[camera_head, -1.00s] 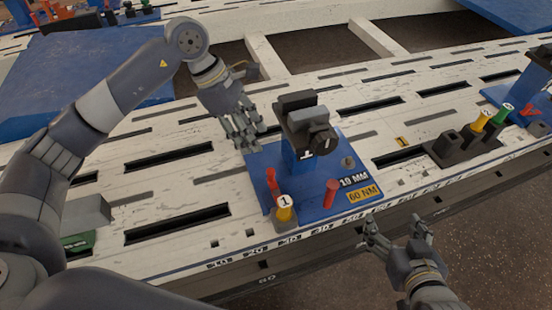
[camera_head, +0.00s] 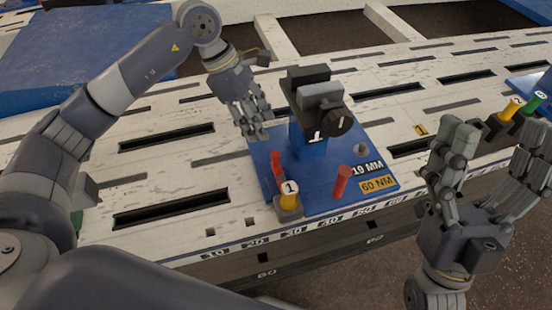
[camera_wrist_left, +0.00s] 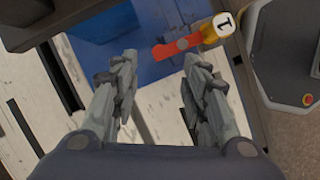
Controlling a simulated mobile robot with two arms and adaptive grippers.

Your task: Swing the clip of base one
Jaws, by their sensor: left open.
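Base one is a blue plate (camera_head: 318,202) carrying a yellow cylinder marked 1 (camera_head: 289,194) at its front left corner. A red clip (camera_head: 277,165) stands beside that cylinder; in the left wrist view the red clip (camera_wrist_left: 176,47) reaches out from the yellow cylinder (camera_wrist_left: 214,30). My left gripper (camera_head: 256,135) is open and empty at the plate's left back edge, behind the clip. In the left wrist view the clip lies just beyond the open fingertips (camera_wrist_left: 160,64), apart from them. My right gripper (camera_head: 494,128) is open and empty at the right, in front of the bench.
A blue post with a black head (camera_head: 320,105) rises from the plate. A second red piece (camera_head: 341,183) stands near the plate's front. A dark holder with yellow (camera_head: 511,108) and green cylinders stands at the right. The slotted white bench (camera_head: 170,165) is clear at left.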

